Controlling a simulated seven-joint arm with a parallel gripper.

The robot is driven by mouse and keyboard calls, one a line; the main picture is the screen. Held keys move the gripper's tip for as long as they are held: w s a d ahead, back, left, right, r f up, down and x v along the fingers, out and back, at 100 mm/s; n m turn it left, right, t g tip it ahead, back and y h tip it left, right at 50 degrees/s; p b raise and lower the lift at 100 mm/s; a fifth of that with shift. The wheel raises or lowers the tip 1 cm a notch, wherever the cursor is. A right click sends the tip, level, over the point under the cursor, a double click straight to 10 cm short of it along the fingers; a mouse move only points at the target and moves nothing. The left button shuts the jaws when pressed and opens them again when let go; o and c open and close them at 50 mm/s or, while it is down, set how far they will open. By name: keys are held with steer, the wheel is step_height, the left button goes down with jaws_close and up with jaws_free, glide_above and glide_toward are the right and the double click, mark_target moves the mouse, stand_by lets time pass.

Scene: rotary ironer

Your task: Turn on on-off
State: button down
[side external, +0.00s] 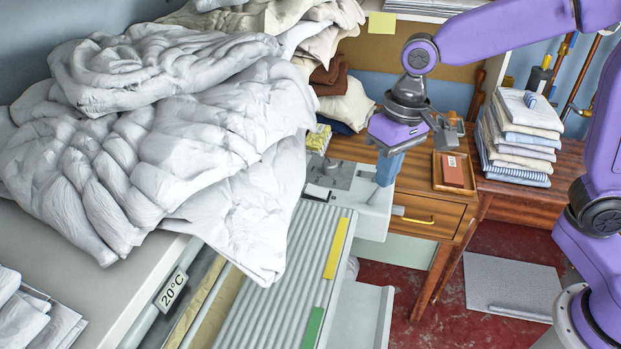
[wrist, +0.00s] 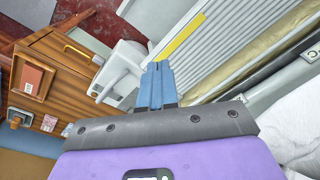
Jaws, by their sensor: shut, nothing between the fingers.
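The rotary ironer has a ribbed grey cover (side external: 290,270) with a yellow strip and a green strip along its right side. Its white end housing (side external: 372,215) is at the far end, and it also shows left of my fingers in the wrist view (wrist: 122,72). I cannot make out a control marked on-off in either view. My gripper (side external: 386,180) points down at the right part of the housing, its blue fingers together and empty. In the wrist view the fingertips (wrist: 157,68) overlap the housing's edge near the ribbed cover. I cannot tell whether they touch it.
A large heap of white cloth (side external: 170,130) covers the left side and overhangs the cover. A wooden desk (side external: 440,212) with a yellow-handled drawer stands behind, holding a red-brown box (side external: 453,172). Folded linen (side external: 520,135) is stacked to the right.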

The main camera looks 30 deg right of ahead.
steer(key=w+a+m, duration=0.2)
steer(key=w+m, duration=0.3)
steer(key=w, duration=0.4)
steer(key=m, duration=0.6)
glide_above(308, 188)
steer(key=s+d, duration=0.2)
steer(key=shift+f+t, duration=0.4)
steer(key=shift+f, duration=0.8)
steer(key=f, duration=0.4)
steer(key=w+a+f, duration=0.1)
steer(key=f, duration=0.7)
steer(key=shift+w+a+f, duration=0.15)
steer(key=shift+w+f, duration=0.05)
steer(key=shift+f, duration=0.1)
steer(key=shift+w+a+f, duration=0.1)
steer(key=shift+f, duration=0.5)
